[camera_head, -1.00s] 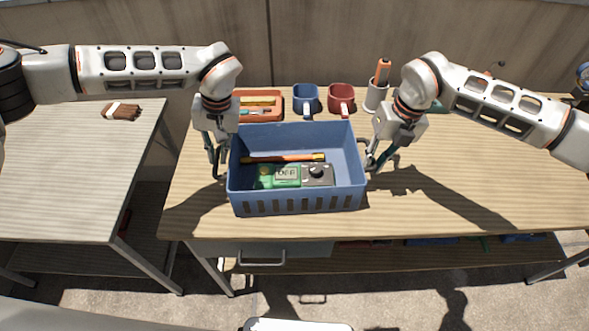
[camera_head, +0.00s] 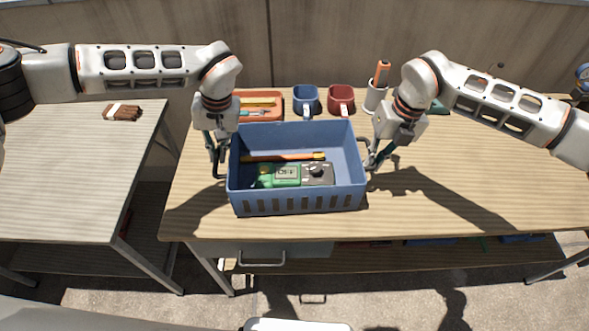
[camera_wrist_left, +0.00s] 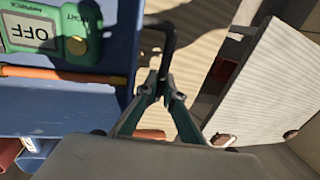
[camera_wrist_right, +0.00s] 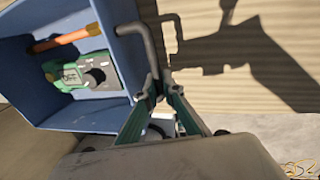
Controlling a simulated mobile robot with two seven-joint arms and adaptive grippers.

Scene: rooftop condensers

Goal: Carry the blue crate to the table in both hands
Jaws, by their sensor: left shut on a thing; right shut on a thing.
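The blue crate (camera_head: 297,206) is level at the front left part of the wooden table (camera_head: 460,190). I cannot tell whether its base touches the tabletop. It holds an orange-handled tool (camera_head: 285,157) and a green and grey meter (camera_head: 292,175) reading OFF. My left gripper (camera_head: 217,152) is shut on the dark handle at the crate's left end, seen also in the left wrist view (camera_wrist_left: 160,92). My right gripper (camera_head: 373,158) is shut on the handle at the right end, seen also in the right wrist view (camera_wrist_right: 157,90). The crate's underside is hidden.
Behind the crate are an orange tray (camera_head: 262,100) with tools, a blue mug (camera_head: 305,98), a red mug (camera_head: 341,98) and a white holder (camera_head: 375,95). A lighter table (camera_head: 70,180) with a brush (camera_head: 122,113) stands left across a gap.

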